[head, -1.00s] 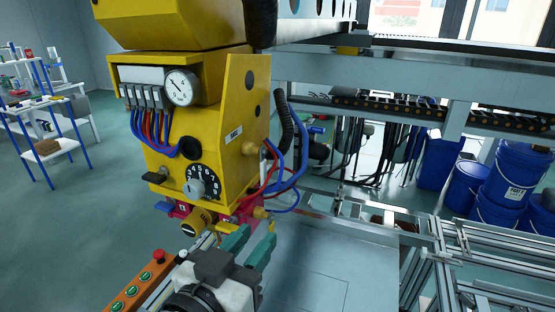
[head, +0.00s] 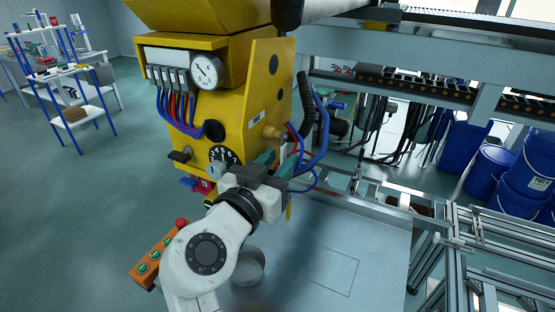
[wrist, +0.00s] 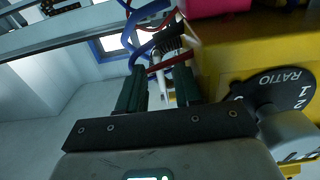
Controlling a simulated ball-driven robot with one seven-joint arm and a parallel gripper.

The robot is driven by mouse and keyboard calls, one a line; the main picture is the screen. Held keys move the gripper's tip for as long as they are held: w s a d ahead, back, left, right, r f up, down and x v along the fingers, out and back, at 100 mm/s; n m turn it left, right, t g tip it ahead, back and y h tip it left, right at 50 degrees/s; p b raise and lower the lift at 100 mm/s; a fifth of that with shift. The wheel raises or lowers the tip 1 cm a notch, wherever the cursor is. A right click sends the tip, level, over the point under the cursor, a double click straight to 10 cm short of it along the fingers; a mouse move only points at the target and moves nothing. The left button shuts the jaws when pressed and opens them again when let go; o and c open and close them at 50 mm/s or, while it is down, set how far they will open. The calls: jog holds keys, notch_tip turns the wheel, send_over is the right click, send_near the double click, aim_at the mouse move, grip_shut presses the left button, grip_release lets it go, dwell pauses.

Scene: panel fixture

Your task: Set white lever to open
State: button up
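My gripper (head: 277,162) is at the lower right of the yellow panel (head: 238,125), beside its side face. In the wrist view my gripper (wrist: 159,92) has its two dark green fingers apart, with a clear gap. A narrow pale part (wrist: 169,88) shows in that gap, behind the fingertips. I cannot tell whether it is the white lever or whether the fingers touch it. No white lever can be made out for certain in the head view, where my gripper and wrist cover the panel's lower right.
Red and blue hoses (head: 318,150) loop close to my gripper. A black ratio dial (head: 222,158) and a gauge (head: 207,70) are on the panel front. An orange button box (head: 152,262) stands lower left. A grey plate (head: 345,255) lies clear at the right.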

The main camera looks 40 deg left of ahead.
jog(key=shift+c, duration=0.5)
grip_shut()
jog(key=shift+r, duration=0.1)
